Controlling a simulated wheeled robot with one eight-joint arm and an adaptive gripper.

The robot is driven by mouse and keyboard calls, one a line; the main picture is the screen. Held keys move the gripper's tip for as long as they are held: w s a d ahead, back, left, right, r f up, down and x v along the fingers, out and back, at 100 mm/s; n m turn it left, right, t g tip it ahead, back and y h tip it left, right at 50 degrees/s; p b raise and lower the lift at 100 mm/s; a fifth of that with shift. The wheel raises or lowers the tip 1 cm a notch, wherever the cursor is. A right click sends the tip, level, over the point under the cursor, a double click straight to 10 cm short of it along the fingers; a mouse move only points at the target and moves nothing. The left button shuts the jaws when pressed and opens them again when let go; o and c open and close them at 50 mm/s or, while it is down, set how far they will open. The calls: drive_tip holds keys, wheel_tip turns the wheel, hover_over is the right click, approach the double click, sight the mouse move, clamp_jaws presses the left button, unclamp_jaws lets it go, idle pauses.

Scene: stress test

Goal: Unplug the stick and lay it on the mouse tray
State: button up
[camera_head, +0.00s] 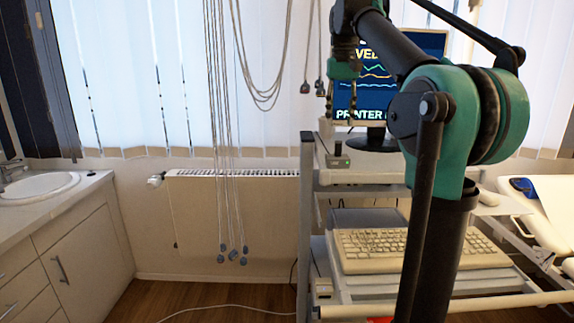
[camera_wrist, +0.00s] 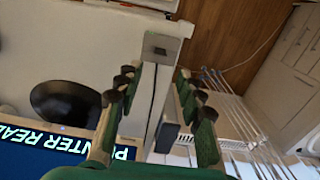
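A small dark block with a green spot (camera_head: 337,158), which looks like the stick's place, sits at the left end of the cart's upper shelf. My gripper (camera_head: 343,70) hangs above it in the head view, apart from it. In the wrist view my gripper (camera_wrist: 155,85) is open, with nothing between its green, dark-tipped fingers. Beyond the tips is a pale surface with a small dark patch (camera_wrist: 155,51); I cannot tell whether this is the stick. A pale side surface (camera_head: 500,208) right of the keyboard may be the mouse tray, partly hidden by my arm.
A monitor (camera_head: 375,92) stands behind my arm. A keyboard (camera_head: 375,247) lies on the lower shelf. Hanging cables (camera_head: 229,150) and the cart's grey post (camera_head: 306,200) are to the left.

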sight(338, 156)
drive_tip(key=shift+f, duration=0.15)
drive_tip(key=shift+f, duration=4.35)
drive_tip(key=shift+c, duration=0.6)
clamp_jaws()
drive_tip(key=shift+r, duration=0.1)
drive_tip(key=shift+r, duration=2.9)
